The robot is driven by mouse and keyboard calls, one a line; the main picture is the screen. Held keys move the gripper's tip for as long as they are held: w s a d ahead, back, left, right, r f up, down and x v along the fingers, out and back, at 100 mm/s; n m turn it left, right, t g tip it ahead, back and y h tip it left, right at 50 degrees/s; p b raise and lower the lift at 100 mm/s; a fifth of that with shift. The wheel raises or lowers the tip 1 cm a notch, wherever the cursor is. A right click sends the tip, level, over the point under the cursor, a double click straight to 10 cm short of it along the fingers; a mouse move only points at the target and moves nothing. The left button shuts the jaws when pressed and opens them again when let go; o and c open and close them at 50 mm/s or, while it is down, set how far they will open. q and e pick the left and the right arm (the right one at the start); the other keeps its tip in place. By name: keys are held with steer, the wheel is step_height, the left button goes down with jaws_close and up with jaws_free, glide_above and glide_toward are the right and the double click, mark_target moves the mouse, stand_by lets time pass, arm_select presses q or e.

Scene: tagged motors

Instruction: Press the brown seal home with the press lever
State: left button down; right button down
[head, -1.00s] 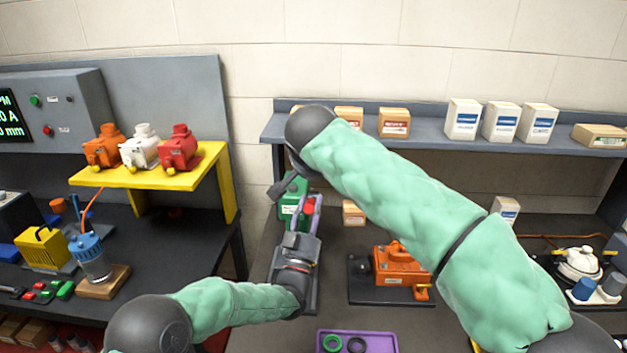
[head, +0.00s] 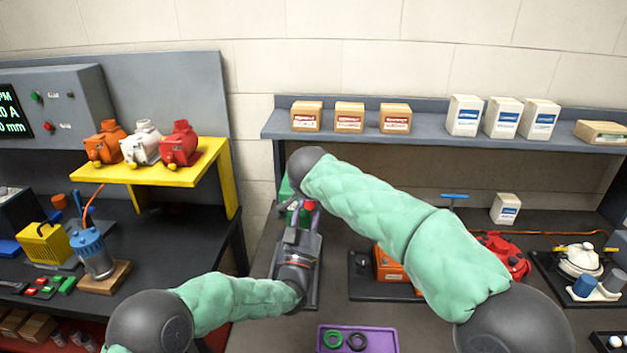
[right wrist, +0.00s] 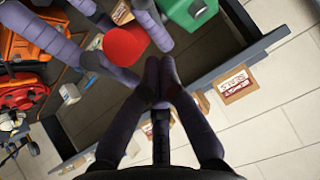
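A green press body (head: 286,190) stands at the back of the bench, partly hidden behind my arms. It also shows in the right wrist view (right wrist: 190,8). A red round knob (right wrist: 126,44), seemingly the lever's end, is between the spread purple fingers of my left gripper (head: 303,212); whether either finger touches it is unclear. My right gripper (right wrist: 160,70) has its fingertips together with nothing visible between them, beside the knob and press. In the head view my right arm hides it. I cannot make out the brown seal.
A purple tray (head: 383,337) at the front holds a green ring (head: 333,340) and a black ring (head: 357,342). An orange motor (head: 388,264) is partly behind my right arm. A shelf (head: 420,131) with boxes (head: 348,116) runs along the wall.

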steer(key=shift+s+f, duration=0.1)
steer(key=shift+f, duration=0.05)
arm_select(q)
steer(key=shift+w+a+r, duration=0.1)
arm_select(e)
steer(key=shift+s+a+f, duration=0.15)
steer(key=shift+s+f, duration=0.1)
steer(key=shift+f, duration=0.3)
steer(key=shift+s+a+f, duration=0.15)
steer(key=shift+s+f, duration=0.1)
steer(key=shift+f, duration=0.25)
arm_select(q)
steer(key=c, duration=0.8)
jaws_free()
steer(key=shift+o, duration=0.2)
steer(key=shift+r, duration=0.15)
steer(key=shift+s, duration=0.2)
